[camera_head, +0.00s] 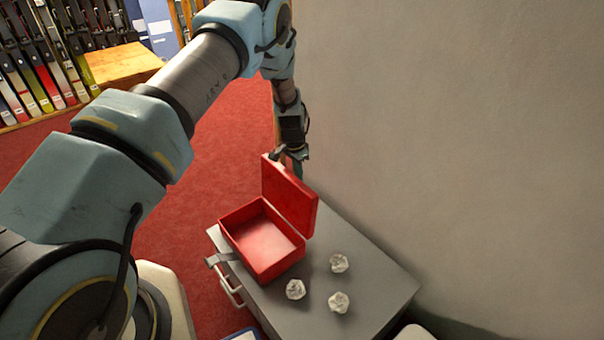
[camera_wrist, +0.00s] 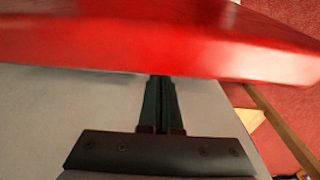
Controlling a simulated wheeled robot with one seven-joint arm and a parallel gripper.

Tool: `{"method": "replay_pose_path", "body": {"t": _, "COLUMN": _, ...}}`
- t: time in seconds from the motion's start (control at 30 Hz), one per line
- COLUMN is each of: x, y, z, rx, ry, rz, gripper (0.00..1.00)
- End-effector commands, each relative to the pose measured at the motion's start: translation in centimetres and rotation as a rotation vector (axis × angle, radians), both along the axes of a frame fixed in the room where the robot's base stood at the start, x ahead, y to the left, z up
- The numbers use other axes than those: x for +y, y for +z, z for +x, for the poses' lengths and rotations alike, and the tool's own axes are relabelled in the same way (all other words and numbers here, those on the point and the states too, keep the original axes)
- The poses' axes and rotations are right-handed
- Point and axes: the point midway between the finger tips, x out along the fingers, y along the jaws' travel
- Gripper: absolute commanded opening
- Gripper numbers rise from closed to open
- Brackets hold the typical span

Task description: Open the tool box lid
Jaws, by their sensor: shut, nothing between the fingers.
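The red tool box (camera_head: 262,241) stands on a grey cabinet top, and its inside is visible and looks empty. Its lid (camera_head: 290,197) stands raised, roughly upright, on the side towards the wall. My gripper (camera_head: 296,164) is behind the lid's upper edge at its far corner, its fingertips partly hidden there. In the wrist view the red lid (camera_wrist: 160,45) fills the upper part of the picture. My gripper's fingers (camera_wrist: 161,84) are together and empty, their tips at the lid's lower edge in that view. I cannot tell whether they touch it.
The grey cabinet (camera_head: 362,298) has a handle on its left side. Several crumpled white paper balls (camera_head: 339,263) lie on it, right of the box. A plain wall (camera_head: 450,130) rises close on the right.

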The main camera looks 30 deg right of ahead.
Motion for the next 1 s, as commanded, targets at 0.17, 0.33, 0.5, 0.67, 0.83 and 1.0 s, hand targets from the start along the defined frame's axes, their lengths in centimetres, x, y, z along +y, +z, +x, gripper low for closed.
{"method": "replay_pose_path", "body": {"t": 0.17, "x": 1.5, "y": 1.0, "z": -0.3, "rx": -0.015, "ry": 0.003, "rz": -0.078, "gripper": 0.00}}
{"method": "replay_pose_path", "body": {"t": 0.33, "x": 2.5, "y": 1.5, "z": -0.6, "rx": -0.019, "ry": -0.002, "rz": -0.083, "gripper": 0.00}}
{"method": "replay_pose_path", "body": {"t": 0.5, "x": 2.6, "y": 1.5, "z": -0.7, "rx": -0.018, "ry": -0.003, "rz": -0.082, "gripper": 0.00}}
{"method": "replay_pose_path", "body": {"t": 0.67, "x": 2.6, "y": 1.5, "z": -0.6, "rx": -0.018, "ry": -0.002, "rz": -0.081, "gripper": 0.00}}
{"method": "replay_pose_path", "body": {"t": 0.83, "x": 2.7, "y": 2.6, "z": -0.6, "rx": -0.020, "ry": -0.002, "rz": -0.083, "gripper": 0.00}}
{"method": "replay_pose_path", "body": {"t": 1.0, "x": 3.2, "y": 5.5, "z": -0.7, "rx": -0.021, "ry": -0.002, "rz": -0.083, "gripper": 0.00}}
